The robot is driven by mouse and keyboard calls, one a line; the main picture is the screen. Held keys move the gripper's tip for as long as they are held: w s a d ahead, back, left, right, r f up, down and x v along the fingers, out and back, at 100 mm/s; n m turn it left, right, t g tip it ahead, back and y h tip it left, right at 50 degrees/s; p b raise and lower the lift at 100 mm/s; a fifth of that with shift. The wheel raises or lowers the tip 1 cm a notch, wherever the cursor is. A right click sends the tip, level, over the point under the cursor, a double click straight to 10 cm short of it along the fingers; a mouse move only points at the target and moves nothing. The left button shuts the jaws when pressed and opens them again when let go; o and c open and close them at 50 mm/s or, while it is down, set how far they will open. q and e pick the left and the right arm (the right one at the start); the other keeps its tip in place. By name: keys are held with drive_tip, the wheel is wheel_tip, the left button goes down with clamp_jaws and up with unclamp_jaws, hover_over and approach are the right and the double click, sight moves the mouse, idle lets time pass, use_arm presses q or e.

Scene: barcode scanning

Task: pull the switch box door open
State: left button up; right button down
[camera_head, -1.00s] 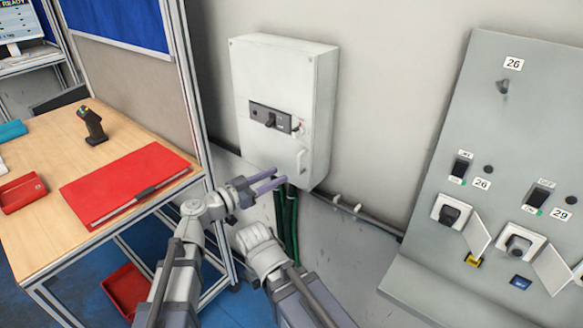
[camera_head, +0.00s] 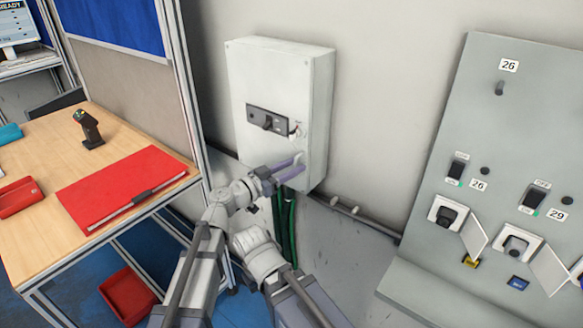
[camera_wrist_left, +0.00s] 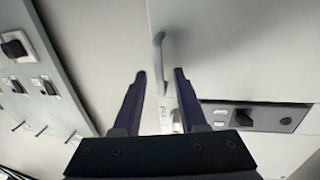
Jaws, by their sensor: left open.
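The switch box (camera_head: 275,80) is a pale grey wall cabinet, and its door looks shut. A dark switch panel (camera_head: 268,120) sits on the door. The door handle is a small upright bar at the door's lower right; the gripper largely hides it in the head view. In the left wrist view the handle (camera_wrist_left: 159,48) stands between and just beyond the fingertips. My left gripper (camera_head: 297,165) is open at the handle, its purple fingers pointing at the door. The left wrist view shows both dark fingers (camera_wrist_left: 160,73) apart. I cannot tell whether they touch the handle. My right gripper is not seen.
A wooden table (camera_head: 120,130) with a red folder (camera_head: 122,180) and a scanner (camera_head: 90,128) stands at left, beside a frame post. Green cables (camera_head: 288,225) hang below the box. A grey socket panel (camera_head: 500,130) stands at right.

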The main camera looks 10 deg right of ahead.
use_arm(q)
clamp_jaws()
idle(1.4)
